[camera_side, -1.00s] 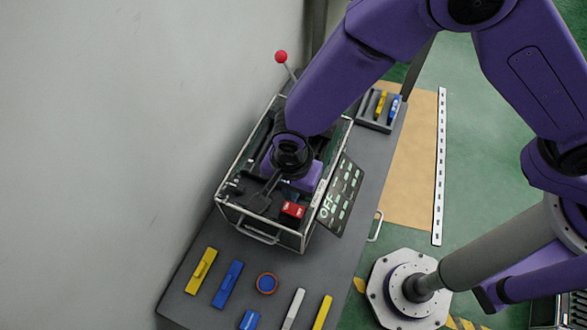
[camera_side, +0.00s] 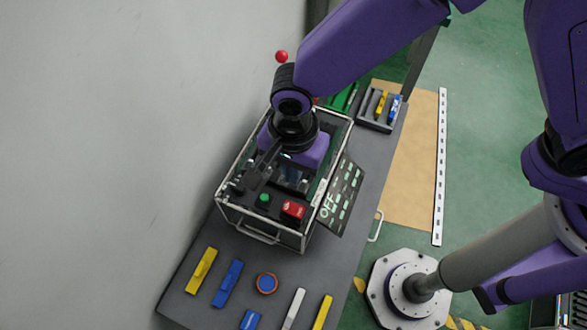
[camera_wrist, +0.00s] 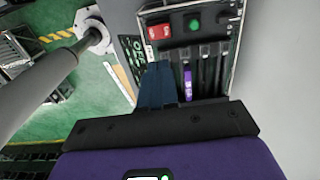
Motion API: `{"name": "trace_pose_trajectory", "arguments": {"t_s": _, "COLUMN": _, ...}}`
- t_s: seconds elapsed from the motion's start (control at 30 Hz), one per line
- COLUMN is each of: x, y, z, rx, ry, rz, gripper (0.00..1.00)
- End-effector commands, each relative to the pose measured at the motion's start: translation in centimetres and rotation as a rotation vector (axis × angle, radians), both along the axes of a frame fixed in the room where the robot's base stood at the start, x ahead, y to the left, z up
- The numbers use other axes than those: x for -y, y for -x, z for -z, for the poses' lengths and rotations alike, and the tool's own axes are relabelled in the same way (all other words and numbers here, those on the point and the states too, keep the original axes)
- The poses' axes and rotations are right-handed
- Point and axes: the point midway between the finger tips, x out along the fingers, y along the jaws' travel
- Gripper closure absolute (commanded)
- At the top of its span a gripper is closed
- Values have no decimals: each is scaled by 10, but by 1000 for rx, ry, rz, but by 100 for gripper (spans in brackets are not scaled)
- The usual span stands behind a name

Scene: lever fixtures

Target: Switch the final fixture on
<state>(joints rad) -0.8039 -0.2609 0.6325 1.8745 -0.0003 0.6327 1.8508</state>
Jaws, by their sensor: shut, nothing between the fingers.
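A metal-framed box (camera_side: 262,236) holds the fixtures, with a red switch (camera_side: 293,210) and a green button (camera_side: 264,199) at its near end. The wrist view also shows the red switch (camera_wrist: 160,32), the green button (camera_wrist: 194,25) and several dark slots with a purple lever piece (camera_wrist: 187,84). A dark panel (camera_side: 340,197) beside the box reads "OFF". My gripper (camera_side: 250,184) is shut and empty, over the left part of the box. In the wrist view its fingers (camera_wrist: 157,84) lie left of the purple piece. Contact cannot be told. My wrist hides the box's far part.
A red ball knob (camera_side: 281,56) rises behind the box. A tray (camera_side: 372,122) with yellow and blue pieces stands at the back right. Yellow, blue and white bars and a round blue-orange piece (camera_side: 266,283) lie on the grey bench (camera_side: 345,250) in front of the box.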

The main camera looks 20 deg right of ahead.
Motion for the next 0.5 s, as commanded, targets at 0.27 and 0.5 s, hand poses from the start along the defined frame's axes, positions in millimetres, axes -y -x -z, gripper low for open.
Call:
{"name": "trace_pose_trajectory", "arguments": {"t_s": 0.27, "x": -4, "y": -5, "z": 0, "rx": 20, "ry": -20, "rz": 0, "gripper": 100}}
{"name": "trace_pose_trajectory", "arguments": {"t_s": 0.5, "x": -4, "y": -6, "z": 13, "rx": 18, "ry": -17, "rz": 0, "gripper": 100}}
